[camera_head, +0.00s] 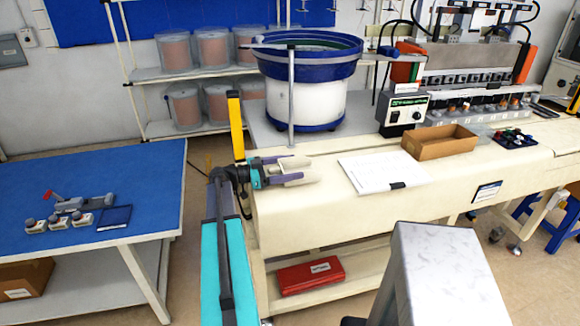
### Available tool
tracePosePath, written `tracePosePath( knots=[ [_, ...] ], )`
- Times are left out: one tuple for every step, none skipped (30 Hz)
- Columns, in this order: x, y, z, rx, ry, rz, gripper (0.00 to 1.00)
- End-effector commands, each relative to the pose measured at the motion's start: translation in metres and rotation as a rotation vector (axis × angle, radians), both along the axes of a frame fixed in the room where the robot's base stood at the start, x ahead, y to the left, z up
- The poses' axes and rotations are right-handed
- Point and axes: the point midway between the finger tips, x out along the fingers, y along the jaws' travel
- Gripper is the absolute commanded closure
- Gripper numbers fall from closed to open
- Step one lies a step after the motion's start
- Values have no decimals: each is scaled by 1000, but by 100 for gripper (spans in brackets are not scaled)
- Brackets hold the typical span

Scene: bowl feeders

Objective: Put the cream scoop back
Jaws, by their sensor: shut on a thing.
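My gripper (291,172) is at the left end of the cream bench, its purple-grey fingers pointing right. It is shut on a pale thing between and beside the fingers, which looks like the cream scoop (294,163). The scoop's outline is hard to separate from the fingers and the cream bench top behind it. I cannot tell whether the scoop touches the bench. A bowl feeder (307,97) with a blue rim and white body stands behind the gripper.
A clipboard with white paper (383,172) lies right of the gripper. Beyond it are an open cardboard box (439,142) and a control box (403,110). A yellow post (236,125) stands close behind my arm. A blue table (150,172) with small items is at left.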

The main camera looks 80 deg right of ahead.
Motion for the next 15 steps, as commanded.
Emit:
tracePosePath(
  knots=[
    [0, 0, -1, 0, 1, 0, 45],
    [0, 0, -2, 0, 1, 0, 45],
    [0, 0, -2, 0, 0, 0, 45],
    [0, 0, -3, 0, 0, 0, 45],
    [0, 0, -3, 0, 0, 0, 45],
    [0, 0, -3, 0, 0, 0, 45],
    [0, 0, -3, 0, 0, 0, 45],
    [0, 0, -3, 0, 0, 0, 45],
    [0, 0, -3, 0, 0, 0, 45],
    [0, 0, -3, 0, 0, 0, 45],
    [0, 0, -3, 0, 0, 0, 45],
    [0, 0, -4, 0, 0, 0, 45],
    [0, 0, -4, 0, 0, 0, 45],
    [0, 0, -5, 0, 0, 0, 45],
    [0, 0, -5, 0, 0, 0, 45]
  ],
)
